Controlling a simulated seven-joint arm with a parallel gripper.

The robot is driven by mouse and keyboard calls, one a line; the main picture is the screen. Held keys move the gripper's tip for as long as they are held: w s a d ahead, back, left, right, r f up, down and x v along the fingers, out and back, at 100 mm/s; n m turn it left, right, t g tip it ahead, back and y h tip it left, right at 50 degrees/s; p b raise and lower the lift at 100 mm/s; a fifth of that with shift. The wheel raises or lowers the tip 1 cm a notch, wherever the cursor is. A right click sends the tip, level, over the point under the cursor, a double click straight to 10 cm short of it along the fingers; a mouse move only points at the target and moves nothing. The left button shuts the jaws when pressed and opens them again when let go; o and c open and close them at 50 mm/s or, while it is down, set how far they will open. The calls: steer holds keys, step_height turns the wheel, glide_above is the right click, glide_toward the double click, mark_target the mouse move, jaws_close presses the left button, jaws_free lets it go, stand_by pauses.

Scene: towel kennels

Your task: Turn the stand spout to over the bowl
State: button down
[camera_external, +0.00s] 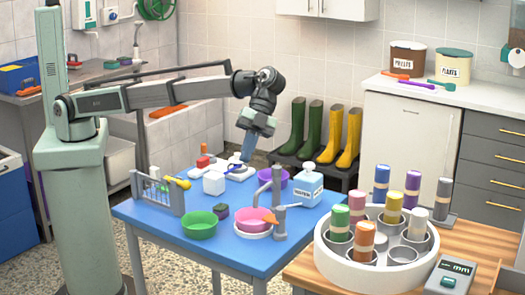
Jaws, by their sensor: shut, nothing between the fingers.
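The grey stand (277,200) rises at the right front of the blue table. Its spout (264,189) appears to reach left from the post, but its exact direction is hard to tell. A pink bowl (252,218) sits in a white dish just left of the stand's base, with an orange piece at its right side. A green bowl (199,226) stands farther left, and a purple bowl (277,179) stands behind the post. My gripper (247,160) points down, shut and empty, above the back of the table, behind and left of the stand.
A white box (214,184), a grey rack (158,194), a dark block (221,211) and a labelled white bottle (306,186) stand on the blue table (160,222). A round white carrier (330,254) with coloured rolls stands on the wooden table at right. Some blue tabletop is bare.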

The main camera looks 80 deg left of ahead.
steer(key=w+f+n+t, duration=0.2)
steer(key=f, duration=0.1)
steer(key=w+d+f+n+t+y, duration=0.1)
steer(key=w+f+n+t, duration=0.1)
steer(key=f+n+t, duration=0.1)
steer(key=w+f+n+t+y, duration=0.1)
steer(key=w+f+n+t, duration=0.1)
steer(key=f, duration=0.1)
steer(key=shift+d+f, duration=0.2)
steer(key=shift+d, duration=0.05)
steer(key=shift+s+a+f, duration=0.4)
steer(key=shift+s+a, duration=0.15)
steer(key=shift+a, duration=0.2)
steer(key=shift+s+a+f, duration=0.35)
steer(key=shift+s+a, duration=0.2)
steer(key=shift+a, duration=0.15)
